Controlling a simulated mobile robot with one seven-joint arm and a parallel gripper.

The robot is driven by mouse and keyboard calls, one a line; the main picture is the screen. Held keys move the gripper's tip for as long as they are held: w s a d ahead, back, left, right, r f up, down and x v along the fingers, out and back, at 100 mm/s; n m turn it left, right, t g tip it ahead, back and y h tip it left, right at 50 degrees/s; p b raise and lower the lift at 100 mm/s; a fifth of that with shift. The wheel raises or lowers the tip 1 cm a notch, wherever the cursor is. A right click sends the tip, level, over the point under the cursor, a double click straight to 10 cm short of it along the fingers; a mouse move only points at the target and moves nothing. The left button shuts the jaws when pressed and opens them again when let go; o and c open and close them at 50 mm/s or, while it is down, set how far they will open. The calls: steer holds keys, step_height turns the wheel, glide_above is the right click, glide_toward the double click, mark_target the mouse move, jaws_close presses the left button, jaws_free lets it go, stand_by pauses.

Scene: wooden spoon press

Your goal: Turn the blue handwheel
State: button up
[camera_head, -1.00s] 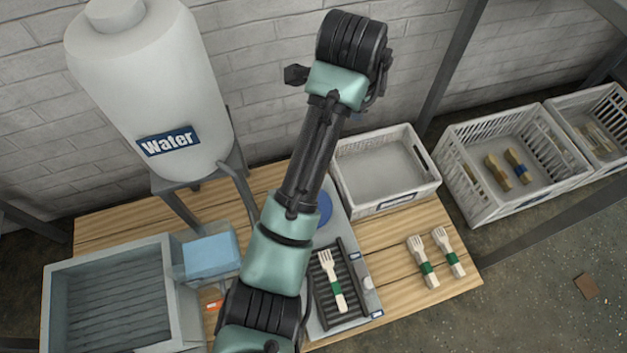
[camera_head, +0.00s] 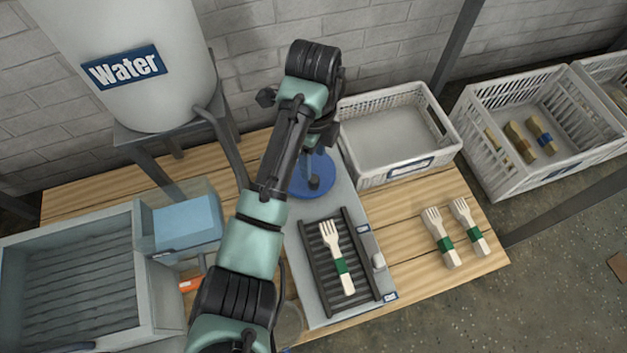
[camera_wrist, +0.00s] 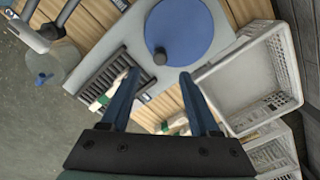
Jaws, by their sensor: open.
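The blue handwheel (camera_head: 312,176) is a flat disc at the back of the grey press, partly hidden by my arm in the head view. In the wrist view the handwheel (camera_wrist: 188,32) shows almost whole, with a dark knob (camera_wrist: 160,57) near its lower left edge. My gripper (camera_wrist: 158,76) is open and empty, its two blue fingers apart. In that view the fingertips appear just below the knob, with no contact visible. The head view does not show the fingers clearly. The grey press (camera_head: 316,312) has a dark slatted bed with a green-banded wooden fork (camera_head: 337,258) on it.
An empty white crate (camera_head: 397,176) stands right of the handwheel. Two green-banded forks (camera_head: 441,238) lie on the wooden table (camera_head: 487,262). Another crate (camera_head: 510,192) holds banded bundles.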

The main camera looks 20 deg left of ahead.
mark_target(314, 178)
step_height(314, 178, down, 9)
steer(key=b, duration=0.6)
jaws_close()
